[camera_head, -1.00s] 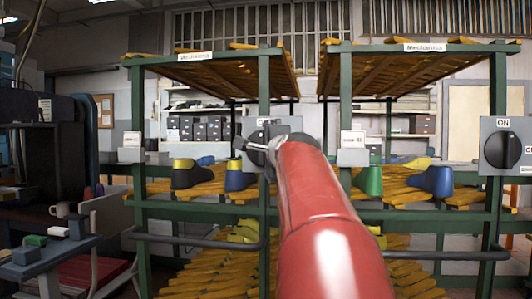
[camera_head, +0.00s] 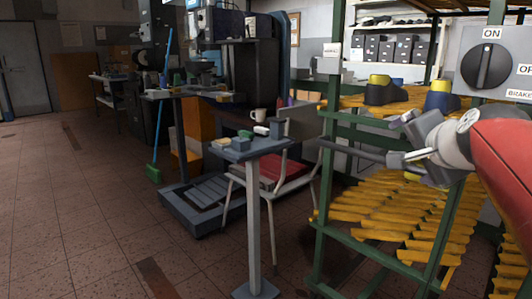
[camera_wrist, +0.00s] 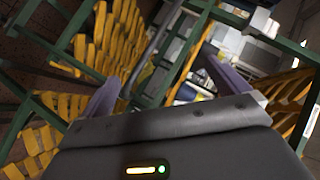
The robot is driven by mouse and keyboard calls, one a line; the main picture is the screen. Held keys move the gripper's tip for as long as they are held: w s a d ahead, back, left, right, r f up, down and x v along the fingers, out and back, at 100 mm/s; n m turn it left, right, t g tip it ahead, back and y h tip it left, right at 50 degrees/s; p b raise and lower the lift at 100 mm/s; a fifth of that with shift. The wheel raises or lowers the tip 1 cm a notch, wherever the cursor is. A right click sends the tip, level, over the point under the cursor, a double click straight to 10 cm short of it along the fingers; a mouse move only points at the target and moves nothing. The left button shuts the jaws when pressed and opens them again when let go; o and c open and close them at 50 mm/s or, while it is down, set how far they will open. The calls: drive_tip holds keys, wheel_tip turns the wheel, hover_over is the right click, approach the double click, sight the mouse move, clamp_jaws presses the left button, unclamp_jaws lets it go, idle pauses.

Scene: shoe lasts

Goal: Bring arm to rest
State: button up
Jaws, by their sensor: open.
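My red arm enters the head view from the right edge. My gripper (camera_head: 394,140) is in front of the left part of the green rack (camera_head: 331,130). Its jaws are apart, with nothing seen between them. In the wrist view, the two purple-grey fingers of my gripper (camera_wrist: 160,63) are spread wide, with the tilted rack and its yellow lasts behind. I cannot tell how far the gripper is from the rack.
Yellow lasts (camera_head: 372,217) fill the lower shelves; dark and blue lasts (camera_head: 440,97) with yellow tops stand above. A small table (camera_head: 255,150) with blocks, a chair (camera_head: 290,180) and a machine (camera_head: 250,80) stand left of the rack. The left floor is clear.

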drive_tip(key=s+a+f+n+g, duration=0.2)
drive_tip(key=s+a+f+n, duration=0.2)
drive_tip(key=s+f, duration=0.2)
drive_tip(key=s+a+f+n+g+y, duration=0.1)
drive_tip(key=s+a+f+n+g, duration=0.2)
drive_tip(key=f, duration=0.8)
drive_tip(key=s+a+f+n+g+y, duration=0.1)
drive_tip(key=s+a+f+n+g, duration=0.1)
drive_tip(key=s+a+f+n, duration=0.4)
drive_tip(key=s+a+f, duration=0.1)
drive_tip(key=s+f, duration=0.2)
drive_tip(key=s, duration=0.1)
drive_tip(key=shift+a+n, duration=0.25)
drive_tip(key=shift+n, duration=0.05)
